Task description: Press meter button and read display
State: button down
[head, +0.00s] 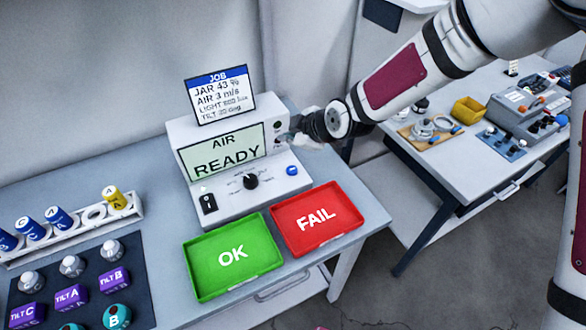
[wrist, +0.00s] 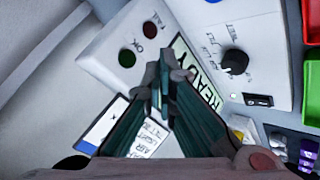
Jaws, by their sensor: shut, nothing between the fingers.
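The white meter (head: 183,135) stands on the table, and its display (head: 222,152) reads "AIR READY". A round blue button (head: 292,170) sits at the right of its lower panel, beside a black selector knob (head: 251,181); a black rocker switch (head: 209,203) is at the left. My gripper (head: 298,137) is at the meter's upper right side, above the blue button. In the wrist view my gripper (wrist: 163,85) is shut and empty, its fingertips covering part of the display (wrist: 207,88).
A job card (head: 220,98) stands atop the meter. A green OK tray (head: 234,284) and a red FAIL tray (head: 317,243) lie in front. Dark green (wrist: 127,57) and dark red (wrist: 150,29) lamps look unlit. A rack (head: 70,240) with several cylinders is at left.

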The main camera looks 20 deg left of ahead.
aim_at(290, 171)
jog(key=shift+f+b, duration=1.2)
jog(key=shift+f, duration=3.05)
jog(key=shift+f, duration=0.1)
jog(key=shift+f, duration=0.3)
jog(key=shift+f+b, duration=0.4)
jog(key=shift+f, duration=0.05)
jog(key=shift+r, duration=0.9)
jog(key=shift+r+p, duration=0.95)
jog(key=shift+r, duration=1.55)
